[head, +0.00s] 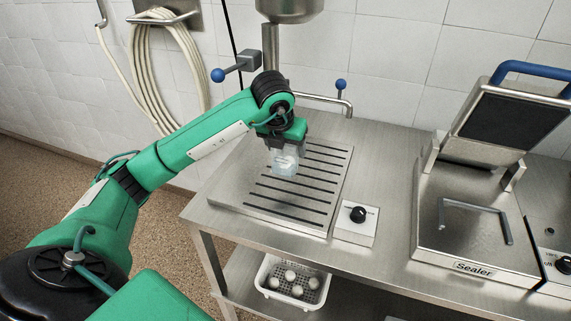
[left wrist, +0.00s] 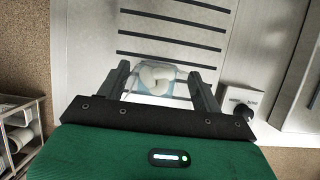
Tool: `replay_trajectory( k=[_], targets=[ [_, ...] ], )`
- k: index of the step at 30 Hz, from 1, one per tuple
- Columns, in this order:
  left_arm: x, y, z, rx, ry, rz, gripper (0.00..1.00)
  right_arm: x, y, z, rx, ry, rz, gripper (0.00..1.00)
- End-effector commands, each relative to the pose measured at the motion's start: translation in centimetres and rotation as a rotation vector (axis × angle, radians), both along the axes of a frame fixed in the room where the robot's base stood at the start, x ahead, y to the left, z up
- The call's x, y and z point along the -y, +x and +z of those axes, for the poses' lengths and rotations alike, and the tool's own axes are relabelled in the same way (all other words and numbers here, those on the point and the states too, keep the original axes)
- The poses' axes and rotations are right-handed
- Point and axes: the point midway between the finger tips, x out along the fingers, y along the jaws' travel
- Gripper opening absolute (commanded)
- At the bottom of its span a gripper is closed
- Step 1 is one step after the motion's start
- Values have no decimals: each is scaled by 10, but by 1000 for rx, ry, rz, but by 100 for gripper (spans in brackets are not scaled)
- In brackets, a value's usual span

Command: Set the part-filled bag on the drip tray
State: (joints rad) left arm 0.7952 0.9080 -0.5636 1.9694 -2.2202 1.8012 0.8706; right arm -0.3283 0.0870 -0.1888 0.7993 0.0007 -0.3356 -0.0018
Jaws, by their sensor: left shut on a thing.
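The part-filled bag (head: 283,165) is clear with pale contents inside. It is between the fingers of my left gripper (head: 287,155), which is shut on it. The bag hangs over the slotted steel drip tray (head: 232,193), and whether its bottom touches the tray I cannot tell. In the left wrist view the bag (left wrist: 156,80) sits between the two dark fingers, with the tray's (left wrist: 205,58) dark slots beyond it. My right gripper is not in view.
A dispenser with a steel nozzle (head: 348,106) and blue-knobbed lever (head: 218,75) stands behind the tray. A dial box (head: 357,222) is at its right. The open sealer (head: 470,225) is further right. A white perforated basket (head: 264,292) with several pale round things sits on the lower shelf.

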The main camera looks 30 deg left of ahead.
Motion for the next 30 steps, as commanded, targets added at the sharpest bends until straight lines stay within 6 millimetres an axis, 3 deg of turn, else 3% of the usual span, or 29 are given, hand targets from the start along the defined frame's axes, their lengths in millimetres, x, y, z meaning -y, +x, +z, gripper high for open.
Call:
replay_trajectory(
  k=[17,29,30],
  targets=[
    [0,0,-63,-2,0,0,43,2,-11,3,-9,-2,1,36],
    [0,0,-68,2,0,0,43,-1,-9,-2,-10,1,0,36],
    [0,0,-67,1,0,0,73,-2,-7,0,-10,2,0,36]
  ],
)
